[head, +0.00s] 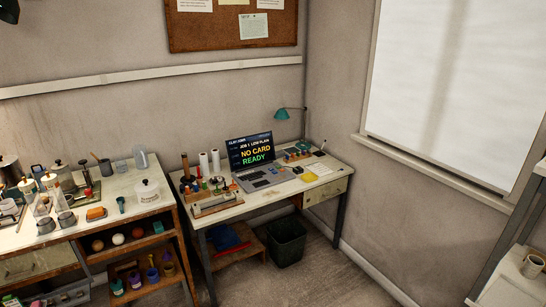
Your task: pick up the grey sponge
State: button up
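I cannot make out a grey sponge in the head view.
Floor (320,280) is clear in front. Another table edge (505,290) shows at right.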

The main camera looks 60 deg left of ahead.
aim_at(280, 154)
jog(key=u, duration=1.95)
